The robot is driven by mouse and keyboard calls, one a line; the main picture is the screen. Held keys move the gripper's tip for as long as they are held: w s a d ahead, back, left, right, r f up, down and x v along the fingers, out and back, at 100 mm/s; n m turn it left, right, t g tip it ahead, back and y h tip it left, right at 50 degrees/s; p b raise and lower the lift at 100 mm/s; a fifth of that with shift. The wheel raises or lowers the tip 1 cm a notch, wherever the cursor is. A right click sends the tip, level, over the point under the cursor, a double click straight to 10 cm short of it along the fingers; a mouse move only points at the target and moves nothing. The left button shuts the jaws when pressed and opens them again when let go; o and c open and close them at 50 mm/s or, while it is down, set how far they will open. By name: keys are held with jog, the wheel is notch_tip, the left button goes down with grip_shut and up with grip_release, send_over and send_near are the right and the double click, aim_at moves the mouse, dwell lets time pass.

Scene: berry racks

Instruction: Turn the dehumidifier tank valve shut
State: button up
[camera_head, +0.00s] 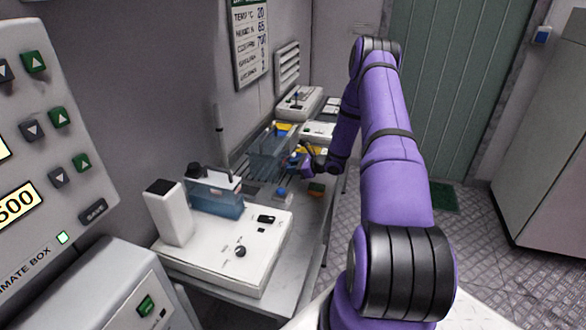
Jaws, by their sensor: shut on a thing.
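My purple arm reaches away along the bench, and my gripper (302,160) is at the right side of a grey-blue translucent tank (268,146). The gripper is small and dark in this view. It is shut on a small part at the tank's side, which looks like the valve, but the fingers largely hide it. I cannot tell the angle of the valve. A second blue translucent tank (216,197) stands nearer, on a white appliance (262,250) with a dark dial and a switch.
A small blue knob (281,192) and a small orange-and-green item (316,189) lie near the bench's right edge. White devices (299,101) stand farther back. A climate box panel (45,140) fills the left.

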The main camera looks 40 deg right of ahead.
jog(key=shift+a+n+t+h, duration=0.1)
jog(key=shift+n+t+h, duration=0.3)
jog(key=shift+n, duration=0.5)
jog(key=o, duration=0.9)
jog(key=shift+s, duration=0.1)
jog(key=v, duration=1)
jog(key=shift+s+r, duration=0.15)
jog(key=shift+s, duration=0.15)
